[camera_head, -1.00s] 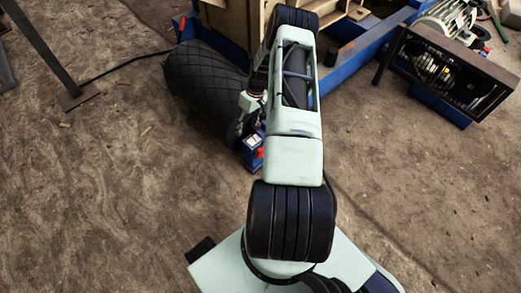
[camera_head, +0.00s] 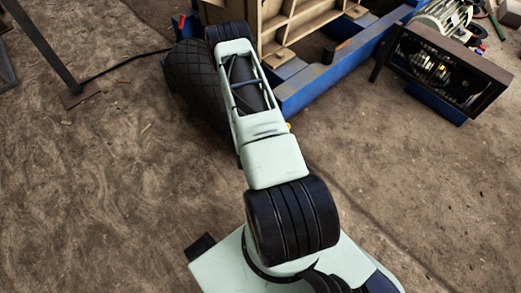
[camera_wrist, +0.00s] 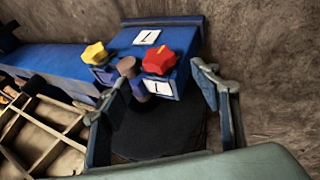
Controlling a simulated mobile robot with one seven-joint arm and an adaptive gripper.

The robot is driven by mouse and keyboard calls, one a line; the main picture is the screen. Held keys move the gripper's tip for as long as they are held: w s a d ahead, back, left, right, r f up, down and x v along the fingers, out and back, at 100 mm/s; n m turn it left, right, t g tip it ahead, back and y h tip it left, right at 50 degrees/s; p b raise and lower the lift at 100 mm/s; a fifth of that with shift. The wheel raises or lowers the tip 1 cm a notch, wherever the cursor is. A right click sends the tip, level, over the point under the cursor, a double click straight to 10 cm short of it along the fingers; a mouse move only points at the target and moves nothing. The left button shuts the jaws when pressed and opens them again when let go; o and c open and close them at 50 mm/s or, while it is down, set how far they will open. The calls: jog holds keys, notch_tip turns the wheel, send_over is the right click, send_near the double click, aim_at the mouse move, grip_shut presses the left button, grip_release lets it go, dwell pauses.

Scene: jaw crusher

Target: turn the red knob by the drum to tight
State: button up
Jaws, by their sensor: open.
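The red knob (camera_wrist: 158,61), star-shaped, sits on a blue block (camera_wrist: 190,60) in the upper middle of the wrist view. The black drum (camera_wrist: 150,135) lies below the block in that view. My gripper (camera_wrist: 160,85) is open and empty, its fingers apart on either side below the red knob, not visibly touching it. In the head view the drum (camera_head: 188,75) shows left of my arm, which hides the red knob and my gripper.
A yellow knob (camera_wrist: 95,54) sits left of the red one, with a brown cylinder (camera_wrist: 130,68) between them. A wooden ribbed frame (camera_wrist: 45,135) is at lower left. In the head view, a motor guard (camera_head: 455,70) stands at right; the dirt floor at left is mostly open.

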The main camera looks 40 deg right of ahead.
jog(key=b+x, duration=0.4)
jog(key=x, duration=0.6)
jog(key=shift+w+d+f, duration=0.15)
jog(key=shift+d, duration=0.1)
jog(key=shift+c, duration=0.4)
jog(key=c, duration=1.1)
